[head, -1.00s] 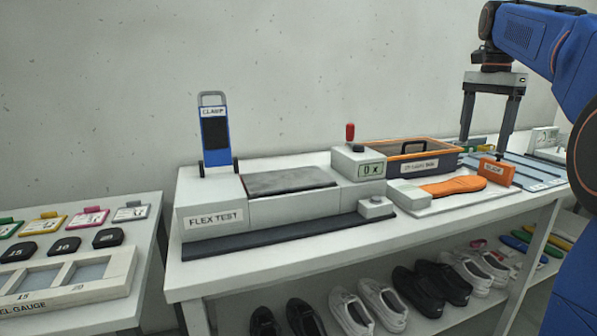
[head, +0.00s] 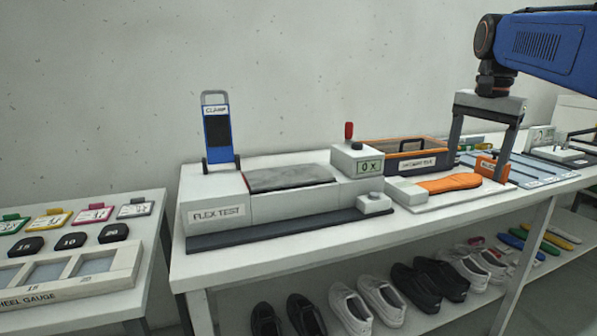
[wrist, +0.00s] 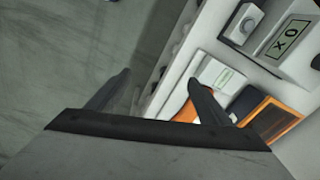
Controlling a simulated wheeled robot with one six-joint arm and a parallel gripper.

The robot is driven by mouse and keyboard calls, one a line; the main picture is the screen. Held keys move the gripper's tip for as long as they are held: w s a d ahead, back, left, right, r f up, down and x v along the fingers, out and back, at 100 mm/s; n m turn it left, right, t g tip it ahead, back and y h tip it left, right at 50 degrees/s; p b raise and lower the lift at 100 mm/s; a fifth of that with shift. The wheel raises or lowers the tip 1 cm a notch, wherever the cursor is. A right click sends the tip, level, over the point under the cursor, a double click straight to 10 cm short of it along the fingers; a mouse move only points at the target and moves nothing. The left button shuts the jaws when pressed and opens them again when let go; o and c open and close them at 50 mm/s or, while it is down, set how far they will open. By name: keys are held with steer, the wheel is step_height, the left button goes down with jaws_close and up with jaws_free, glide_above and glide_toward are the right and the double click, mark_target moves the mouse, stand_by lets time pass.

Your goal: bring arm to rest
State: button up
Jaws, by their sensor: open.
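My gripper (head: 480,160) hangs from my blue arm at the right of the head view. Its two dark fingers are spread wide and point down, with nothing between them. In the picture it lies in front of the right end of the bench. In the wrist view my gripper (wrist: 158,95) also shows its fingers apart. The floor lies behind one finger and the bench behind the other. An orange sole (head: 448,182) lies on a white board below and left of the fingers. The orange slide block (head: 487,166) is partly covered by a finger.
The flex tester (head: 270,205) with its blue clamp (head: 217,140) stands on the bench (head: 290,243). A grey, orange-rimmed tray (head: 404,162) sits behind the sole. Pairs of shoes (head: 380,298) line the lower shelf. A heel gauge table (head: 70,280) is at the left. Open wall lies above.

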steer(key=s+a+f+n+t, duration=0.1)
steer(key=s+a+f+n, duration=0.2)
steer(key=s+f, duration=0.5)
steer(key=s+a+f+n+t, duration=0.1)
steer(key=s+a+f+n, duration=0.3)
steer(key=s+f, duration=0.4)
steer(key=s+a+f+n+t, duration=0.1)
steer(key=s+a+f+n, duration=0.2)
steer(key=s+f, duration=0.4)
step_height(320, 180, down, 5)
steer(key=shift+s+a+n+t, duration=0.15)
steer(key=shift+s+n+t, duration=0.15)
steer(key=shift+s, duration=0.1)
